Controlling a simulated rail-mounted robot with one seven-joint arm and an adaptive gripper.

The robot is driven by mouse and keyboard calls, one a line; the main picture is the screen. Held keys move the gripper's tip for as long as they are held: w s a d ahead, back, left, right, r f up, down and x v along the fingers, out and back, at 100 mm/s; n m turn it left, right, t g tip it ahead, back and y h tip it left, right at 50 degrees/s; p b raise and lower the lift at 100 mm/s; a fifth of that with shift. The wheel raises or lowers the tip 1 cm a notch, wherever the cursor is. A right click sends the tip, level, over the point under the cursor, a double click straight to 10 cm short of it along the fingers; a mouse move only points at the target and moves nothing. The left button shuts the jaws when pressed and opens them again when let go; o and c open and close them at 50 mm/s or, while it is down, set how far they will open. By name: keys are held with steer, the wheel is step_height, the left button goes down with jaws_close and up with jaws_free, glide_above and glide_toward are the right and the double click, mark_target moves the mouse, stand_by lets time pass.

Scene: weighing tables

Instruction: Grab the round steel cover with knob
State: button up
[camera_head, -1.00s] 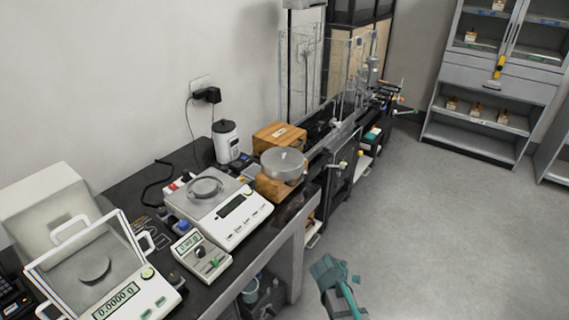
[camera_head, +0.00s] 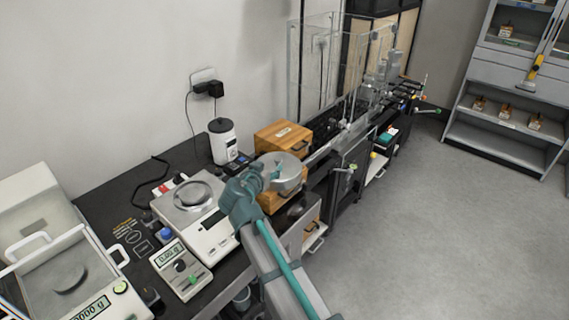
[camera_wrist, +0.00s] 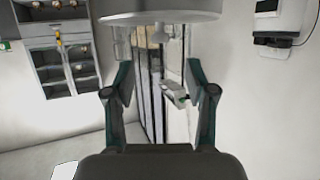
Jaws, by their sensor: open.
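The round steel cover (camera_head: 291,182) sits on a wooden box (camera_head: 270,203) on the bench in the head view. My gripper (camera_head: 268,171) is open, and its fingers overlap the cover's left part in that view. In the wrist view the cover (camera_wrist: 160,12) fills the top edge as a wide disc, with its small knob (camera_wrist: 159,31) pointing down the picture. My gripper's two fingers (camera_wrist: 159,75) are apart and empty there. The knob lines up between them sideways but lies above the fingertips in the picture. I see no contact.
A second wooden box (camera_head: 283,137) stands behind the cover. A white jar (camera_head: 223,142) and a balance with a round pan (camera_head: 193,194) stand to the left. A clear-walled enclosure (camera_head: 318,75) rises behind. Open floor (camera_head: 430,230) lies to the right.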

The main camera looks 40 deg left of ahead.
mark_target(277, 160)
steer(key=p+x, duration=0.1)
steer(key=x, duration=0.3)
steer(key=shift+w+a+f, duration=0.1)
steer(key=shift+w+a, duration=0.1)
steer(key=shift+w, duration=0.15)
steer(key=shift+w+a+p, duration=0.2)
steer(key=shift+w+p, duration=0.25)
steer(key=shift+p, duration=0.2)
steer(key=p+x, duration=0.2)
steer(key=x, duration=0.1)
steer(key=shift+w, duration=0.25)
steer(key=shift+w+a+f, duration=0.1)
steer(key=shift+w+f, duration=0.25)
jaws_close()
